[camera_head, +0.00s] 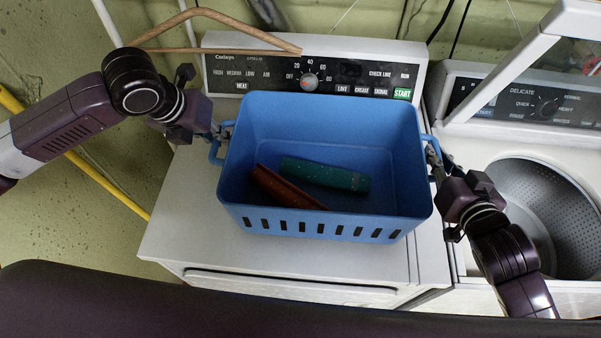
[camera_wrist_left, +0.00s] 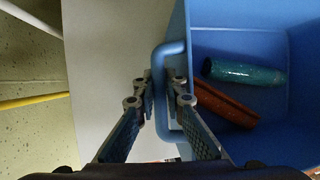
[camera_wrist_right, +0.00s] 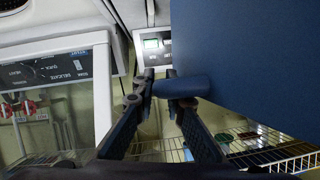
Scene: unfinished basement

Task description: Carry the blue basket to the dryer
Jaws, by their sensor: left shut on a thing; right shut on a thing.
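The blue basket (camera_head: 320,219) is over the top of the white dryer (camera_head: 190,225), in front of its control panel; I cannot tell whether it touches the top. A green rolled thing (camera_head: 325,174) and a brown one (camera_head: 284,188) lie inside. My left gripper (camera_head: 222,131) is shut on the basket's left handle, which shows between its fingers in the left wrist view (camera_wrist_left: 163,88). My right gripper (camera_head: 434,152) is shut on the right handle, seen in the right wrist view (camera_wrist_right: 180,86).
A white washer (camera_head: 478,150) with its lid up and drum (camera_head: 540,205) open stands at the right. A wooden hanger (camera_head: 215,14) is behind the dryer panel. A yellow pipe (camera_head: 105,183) runs along the left wall. The dryer top is bare left of the basket.

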